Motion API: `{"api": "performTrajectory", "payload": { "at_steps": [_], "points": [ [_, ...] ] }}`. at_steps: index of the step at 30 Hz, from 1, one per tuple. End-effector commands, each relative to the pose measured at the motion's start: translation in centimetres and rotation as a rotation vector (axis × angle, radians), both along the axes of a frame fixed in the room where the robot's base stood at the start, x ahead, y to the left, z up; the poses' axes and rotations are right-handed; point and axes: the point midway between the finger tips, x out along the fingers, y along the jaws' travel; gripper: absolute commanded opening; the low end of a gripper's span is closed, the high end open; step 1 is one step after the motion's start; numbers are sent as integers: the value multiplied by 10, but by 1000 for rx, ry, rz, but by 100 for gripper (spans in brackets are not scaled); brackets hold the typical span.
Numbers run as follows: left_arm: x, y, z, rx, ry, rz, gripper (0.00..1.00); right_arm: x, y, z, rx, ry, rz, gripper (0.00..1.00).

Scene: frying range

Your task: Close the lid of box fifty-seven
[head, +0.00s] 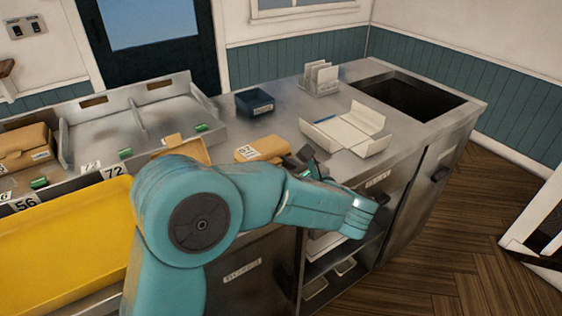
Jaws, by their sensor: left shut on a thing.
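A tan cardboard box (262,149) with a white number label lies on the steel counter, near the middle of the head view. Its number is too small to read surely. My left gripper (307,160) is at the right end of this box and shut, seemingly on the box's edge. The jaws are small and partly hidden by my teal arm, so the exact grip is unclear. Another tan box (188,150) with a raised flap shows behind my left arm, and its label is hidden. My right gripper is not in view.
A steel tray (150,118) with dividers, green clips and number tags stands at left, with a closed brown box (26,146). A yellow bin (65,245) is in front.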

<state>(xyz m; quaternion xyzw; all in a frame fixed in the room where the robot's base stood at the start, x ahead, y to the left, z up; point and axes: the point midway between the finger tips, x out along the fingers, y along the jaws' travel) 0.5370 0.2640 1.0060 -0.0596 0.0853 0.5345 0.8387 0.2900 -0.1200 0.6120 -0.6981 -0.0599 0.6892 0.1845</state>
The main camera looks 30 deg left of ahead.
Motion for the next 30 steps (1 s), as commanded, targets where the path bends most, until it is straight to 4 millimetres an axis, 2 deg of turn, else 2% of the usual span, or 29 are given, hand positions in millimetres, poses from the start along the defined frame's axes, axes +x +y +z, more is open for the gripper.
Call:
{"api": "performTrajectory", "payload": {
  "at_steps": [3,19,20,21,22,30],
  "points": [
    [-1,0,-8,-6,11,1,0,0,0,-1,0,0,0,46],
    [-1,0,-10,-6,10,2,0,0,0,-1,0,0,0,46],
    [-1,0,-10,-5,10,2,44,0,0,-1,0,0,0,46],
    [-1,0,-9,-5,9,2,57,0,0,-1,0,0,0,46],
    [-1,0,-9,-5,8,2,62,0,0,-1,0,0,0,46],
    [-1,-1,-7,-3,4,2,62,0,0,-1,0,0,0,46]
  ]
}}
